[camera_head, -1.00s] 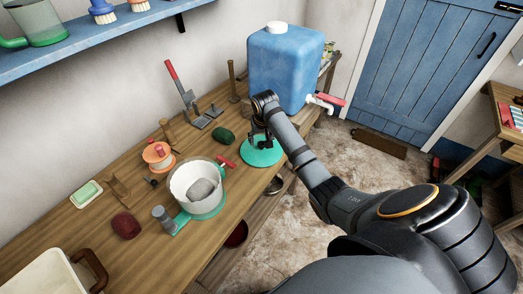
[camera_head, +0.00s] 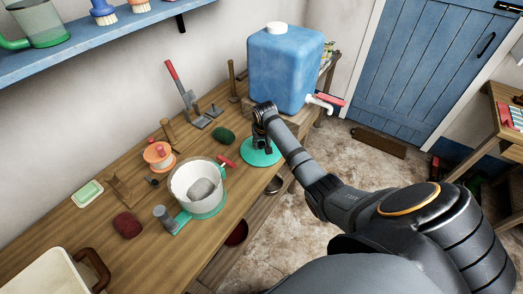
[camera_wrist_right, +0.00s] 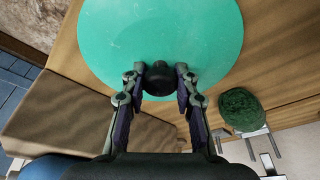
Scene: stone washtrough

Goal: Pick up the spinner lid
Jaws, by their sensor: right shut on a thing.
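The spinner lid (camera_head: 262,155) is a flat teal-green disc at the front edge of the wooden bench, right of the white bowl. In the right wrist view the lid (camera_wrist_right: 160,35) fills the top middle, with a dark round knob (camera_wrist_right: 159,78) on it. My right gripper (camera_head: 262,145) is above the lid; in the wrist view its fingers (camera_wrist_right: 159,85) are shut on the knob from both sides. Whether the lid rests on the bench or is just clear of it, I cannot tell. My left gripper is not in view.
A white spinner bowl (camera_head: 198,184) with a grey lump stands left of the lid. A dark green scrubber (camera_head: 222,135) lies behind it. A blue water tank (camera_head: 281,72) with a white tap stands at the bench's far end.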

